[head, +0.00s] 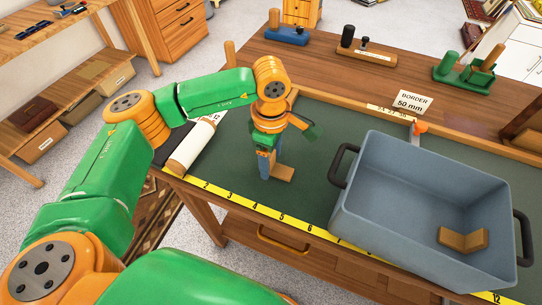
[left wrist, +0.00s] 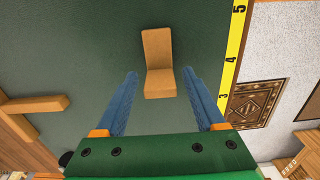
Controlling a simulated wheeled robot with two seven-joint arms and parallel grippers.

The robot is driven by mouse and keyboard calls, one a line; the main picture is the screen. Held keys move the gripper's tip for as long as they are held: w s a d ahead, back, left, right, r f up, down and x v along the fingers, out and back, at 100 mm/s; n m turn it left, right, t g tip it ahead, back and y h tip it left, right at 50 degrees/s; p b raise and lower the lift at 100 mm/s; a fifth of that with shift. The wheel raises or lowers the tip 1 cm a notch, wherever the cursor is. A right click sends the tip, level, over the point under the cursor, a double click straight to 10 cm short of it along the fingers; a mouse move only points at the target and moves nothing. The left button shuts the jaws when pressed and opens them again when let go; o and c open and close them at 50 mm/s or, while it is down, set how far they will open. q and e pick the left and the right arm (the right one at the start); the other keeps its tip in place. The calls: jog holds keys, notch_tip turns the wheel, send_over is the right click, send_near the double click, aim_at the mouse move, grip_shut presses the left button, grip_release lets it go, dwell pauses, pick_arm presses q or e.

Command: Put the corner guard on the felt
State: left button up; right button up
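A tan L-shaped corner guard (head: 283,172) lies on the green felt (head: 232,150), right by the tips of my left gripper (head: 266,172). In the left wrist view the corner guard (left wrist: 158,50) shows between and beyond the blue fingertips. The left gripper (left wrist: 159,74) is open there, with a gap on each side of the guard. The gripper points down at the felt. A second corner guard (head: 462,240) lies inside the grey-blue bin (head: 370,215). My right gripper is not in view.
The bin with dark handles takes up the right of the bench. A yellow ruler strip (head: 256,208) runs along the front edge. A pale roll (head: 190,150) lies at left. A "BORDER 50 mm" card (head: 413,101) stands behind the bin. Felt between gripper and bin is clear.

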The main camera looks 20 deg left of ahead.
pick_arm(q)
jog(key=shift+r+p, duration=0.3)
jog(key=shift+r, duration=0.05)
notch_tip(320, 180, up, 12)
jog(key=b, duration=0.1)
jog(key=shift+b, duration=0.35)
jog(key=shift+f, duration=0.15)
